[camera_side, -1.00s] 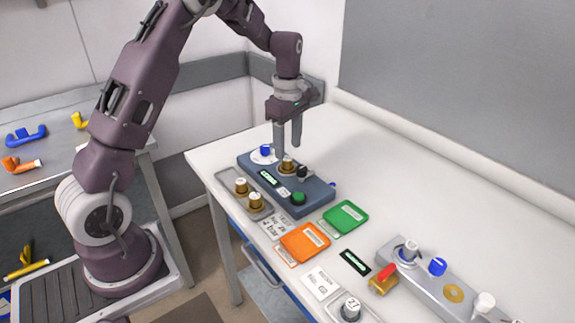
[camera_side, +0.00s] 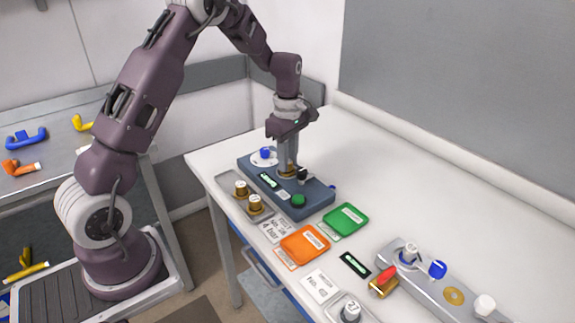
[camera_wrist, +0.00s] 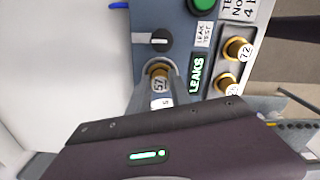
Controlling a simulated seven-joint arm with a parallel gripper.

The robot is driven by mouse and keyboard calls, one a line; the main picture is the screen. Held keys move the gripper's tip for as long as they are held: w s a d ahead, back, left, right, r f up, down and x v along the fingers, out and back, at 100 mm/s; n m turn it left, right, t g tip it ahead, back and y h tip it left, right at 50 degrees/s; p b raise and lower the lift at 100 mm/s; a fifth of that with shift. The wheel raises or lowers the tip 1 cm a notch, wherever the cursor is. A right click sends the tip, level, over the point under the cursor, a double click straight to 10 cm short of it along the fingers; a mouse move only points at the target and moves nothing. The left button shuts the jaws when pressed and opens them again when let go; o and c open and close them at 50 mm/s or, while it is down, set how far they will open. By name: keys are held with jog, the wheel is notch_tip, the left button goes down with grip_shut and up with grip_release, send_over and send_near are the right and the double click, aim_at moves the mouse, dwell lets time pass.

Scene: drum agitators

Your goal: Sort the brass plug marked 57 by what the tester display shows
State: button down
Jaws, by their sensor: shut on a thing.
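The brass plug marked 57 (camera_wrist: 158,82) sits upright in the socket of the dark blue-grey tester (camera_side: 318,199). My gripper (camera_side: 288,167) has its fingers down at the socket and is shut on this plug; in the side view the fingers mostly hide it. The tester display (camera_wrist: 195,74) reads LEAKS in the wrist view; it also glows in the side view (camera_side: 268,180), too small to read surely. A black knob (camera_wrist: 158,40) and a green button (camera_side: 299,200) are on the tester. An orange tray (camera_side: 304,245) and a green tray (camera_side: 345,217) lie in front, their labels unreadable.
Two more brass plugs (camera_side: 241,187) stand in a grey tray (camera_side: 229,184) beside the tester; one is marked 72 (camera_wrist: 237,48). A grey rail with knobs (camera_side: 460,297) and a red-handled brass piece (camera_side: 383,285) lie at lower right. The table's back right is clear.

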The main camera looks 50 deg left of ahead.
notch_tip(320, 180, up, 9)
jog(key=s+d+f+m, duration=0.25)
jog(key=s+d, duration=0.25)
jog(key=d, duration=0.5)
jog(key=s+d+f+m, duration=0.1)
jog(key=s+d+f, duration=0.3)
jog(key=d, duration=0.6)
jog(key=shift+n, duration=0.25)
jog(key=shift+s+a+f, duration=0.1)
jog(key=shift+s+f, duration=0.2)
jog(key=shift+f, duration=0.75)
jog(key=shift+s+f, duration=0.25)
jog(key=shift+f, duration=0.75)
jog(key=shift+f, duration=0.45)
jog(key=c, duration=1.1)
grip_release()
jog(key=shift+o, duration=0.3)
jog(key=shift+o, duration=1.2)
